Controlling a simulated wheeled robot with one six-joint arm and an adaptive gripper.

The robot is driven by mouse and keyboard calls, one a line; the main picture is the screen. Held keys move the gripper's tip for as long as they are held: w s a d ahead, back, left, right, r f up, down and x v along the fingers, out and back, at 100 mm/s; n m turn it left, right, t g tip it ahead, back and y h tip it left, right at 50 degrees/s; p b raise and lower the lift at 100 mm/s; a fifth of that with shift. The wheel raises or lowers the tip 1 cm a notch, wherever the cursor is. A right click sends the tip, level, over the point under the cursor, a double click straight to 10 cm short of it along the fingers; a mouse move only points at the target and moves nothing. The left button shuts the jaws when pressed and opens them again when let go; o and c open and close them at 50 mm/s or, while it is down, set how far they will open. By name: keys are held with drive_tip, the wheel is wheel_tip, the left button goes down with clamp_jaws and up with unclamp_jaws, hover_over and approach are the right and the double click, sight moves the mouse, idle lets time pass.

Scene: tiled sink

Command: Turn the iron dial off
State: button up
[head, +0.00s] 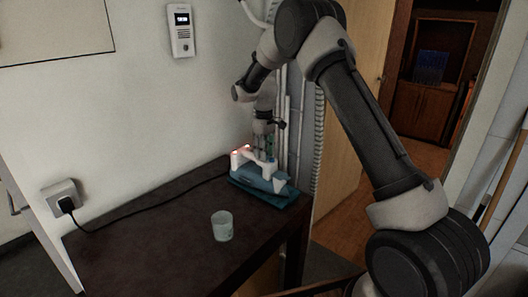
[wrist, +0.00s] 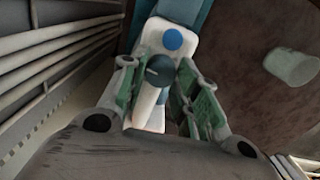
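The white and blue iron (head: 262,176) sits on a blue base at the right end of the dark table, with small red lights glowing at its left end. In the wrist view its white body (wrist: 153,36) carries a blue round button (wrist: 172,39) and a dark round dial (wrist: 159,71). My gripper (head: 262,150) points down over the iron. In the wrist view my gripper (wrist: 157,66) is open, one green-padded finger on each side of the dial, with gaps showing. Contact and exact height above the dial cannot be told.
A pale cup (head: 222,226) stands on the table (head: 150,250) in front of the iron; it also shows in the wrist view (wrist: 291,67). A black cord (head: 150,205) runs to a wall socket (head: 62,197). Pipes (head: 300,130) rise close behind the iron.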

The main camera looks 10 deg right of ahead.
drive_tip(key=c, duration=0.3)
drive_tip(key=shift+n, duration=1.6)
drive_tip(key=shift+c, duration=0.2)
drive_tip(key=o, duration=1)
wheel_tip(320, 180, up, 12)
drive_tip(key=shift+r, duration=0.1)
